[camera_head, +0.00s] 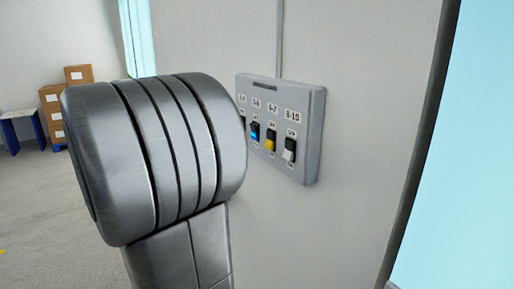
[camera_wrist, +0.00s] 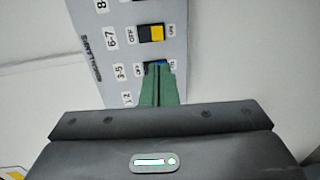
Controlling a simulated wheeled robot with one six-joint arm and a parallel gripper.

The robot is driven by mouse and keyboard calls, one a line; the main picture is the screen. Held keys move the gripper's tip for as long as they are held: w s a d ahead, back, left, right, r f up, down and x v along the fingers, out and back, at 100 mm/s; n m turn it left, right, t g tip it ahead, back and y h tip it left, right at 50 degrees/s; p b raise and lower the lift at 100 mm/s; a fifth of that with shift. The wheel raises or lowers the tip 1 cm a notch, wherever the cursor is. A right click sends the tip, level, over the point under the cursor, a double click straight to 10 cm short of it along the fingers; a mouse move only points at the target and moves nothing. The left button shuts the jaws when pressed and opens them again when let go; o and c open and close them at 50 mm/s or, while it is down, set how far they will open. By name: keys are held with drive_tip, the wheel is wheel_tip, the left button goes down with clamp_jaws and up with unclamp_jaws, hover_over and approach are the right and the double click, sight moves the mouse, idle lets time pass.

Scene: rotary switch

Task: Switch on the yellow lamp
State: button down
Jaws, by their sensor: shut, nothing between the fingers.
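A grey switch panel (camera_head: 310,140) is fixed on the wall, with a row of coloured switches. The yellow switch (camera_head: 270,140) is under the label 6-7, and its yellow part is at the lower end. In the wrist view the yellow switch (camera_wrist: 155,34) lies between its OFF and ON marks, yellow on the ON side. My gripper (camera_wrist: 158,76) has its green fingers shut and empty. The fingertips are in front of the blue switch (camera_wrist: 151,64), partly hiding it, beside the yellow one. I cannot tell whether they touch. In the head view my arm hides the gripper. No lamp is visible.
A blue switch (camera_head: 254,131) and a white switch (camera_head: 290,150) flank the yellow one. A conduit (camera_head: 279,40) runs up from the panel. Boxes (camera_head: 55,105) and a blue-legged table (camera_head: 22,128) stand far left. The wall right of the panel is bare.

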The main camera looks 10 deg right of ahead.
sight(267, 147)
drive_tip(key=p+x, duration=0.2)
drive_tip(key=x, duration=1.1)
drive_tip(key=shift+d, duration=0.25)
drive_tip(key=shift+w+d+f, duration=0.1)
drive_tip(key=shift+w+d, duration=0.05)
drive_tip(key=shift+d, duration=0.05)
drive_tip(key=shift+f, duration=0.15)
